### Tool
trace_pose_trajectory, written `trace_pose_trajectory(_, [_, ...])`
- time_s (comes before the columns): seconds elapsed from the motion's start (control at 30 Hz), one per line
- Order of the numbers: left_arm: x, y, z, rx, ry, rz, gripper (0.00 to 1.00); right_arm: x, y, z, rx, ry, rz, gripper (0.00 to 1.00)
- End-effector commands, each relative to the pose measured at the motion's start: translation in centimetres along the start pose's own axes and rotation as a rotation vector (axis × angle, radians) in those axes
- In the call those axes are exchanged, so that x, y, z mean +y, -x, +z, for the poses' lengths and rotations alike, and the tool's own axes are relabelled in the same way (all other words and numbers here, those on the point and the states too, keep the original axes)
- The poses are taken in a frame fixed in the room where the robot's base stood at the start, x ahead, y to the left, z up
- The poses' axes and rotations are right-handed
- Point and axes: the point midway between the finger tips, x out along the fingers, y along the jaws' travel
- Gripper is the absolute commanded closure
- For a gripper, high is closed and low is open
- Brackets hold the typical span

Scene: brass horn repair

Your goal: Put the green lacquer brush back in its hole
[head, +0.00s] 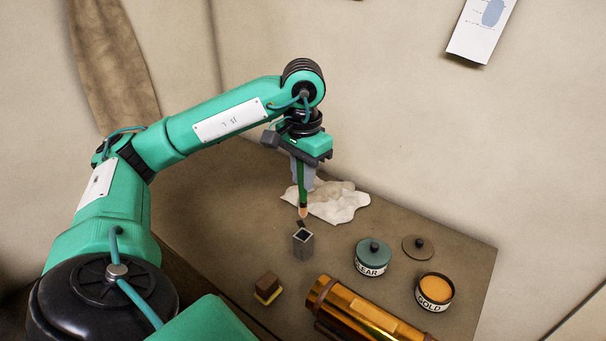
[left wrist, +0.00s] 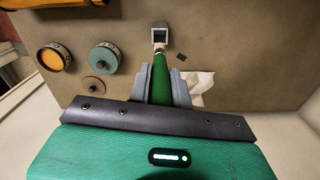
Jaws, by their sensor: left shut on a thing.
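The green lacquer brush (head: 302,184) hangs upright in my left gripper (head: 303,178), with its pale tip pointing down. In the left wrist view the brush (left wrist: 160,80) lies between the two grey fingers of my left gripper (left wrist: 161,88), which is shut on it. The square grey holder (head: 303,244) with a dark hole in its top stands on the table below the brush. The holder (left wrist: 160,36) also shows just past the brush tip in the left wrist view. The brush tip appears above the holder, outside the hole. My right gripper is not in view.
A white cloth (head: 338,203) lies behind the holder. A small dark piece (left wrist: 181,57) lies beside the holder. To the right are the CLEAR jar (head: 372,257), a loose lid (head: 418,247) and the open GOLD jar (head: 434,292). A brass tube (head: 365,315) and a brown block (head: 267,284) lie in front.

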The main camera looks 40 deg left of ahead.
Motion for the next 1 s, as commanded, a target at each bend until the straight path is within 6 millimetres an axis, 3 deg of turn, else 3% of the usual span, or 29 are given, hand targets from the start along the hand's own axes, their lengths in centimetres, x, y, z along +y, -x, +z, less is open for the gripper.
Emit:
trace_pose_trajectory(0.03, [0.0, -1.0, 0.0, 0.0, 0.0, 0.0, 1.0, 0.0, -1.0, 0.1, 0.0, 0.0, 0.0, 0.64])
trace_pose_trajectory(0.4, [0.0, -4.3, 0.0, 0.001, 0.0, 0.0, 1.0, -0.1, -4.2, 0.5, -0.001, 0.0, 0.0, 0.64])
trace_pose_trajectory(1.0, [0.0, -4.7, 0.0, 0.001, 0.0, 0.0, 1.0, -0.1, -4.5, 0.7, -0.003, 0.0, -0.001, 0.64])
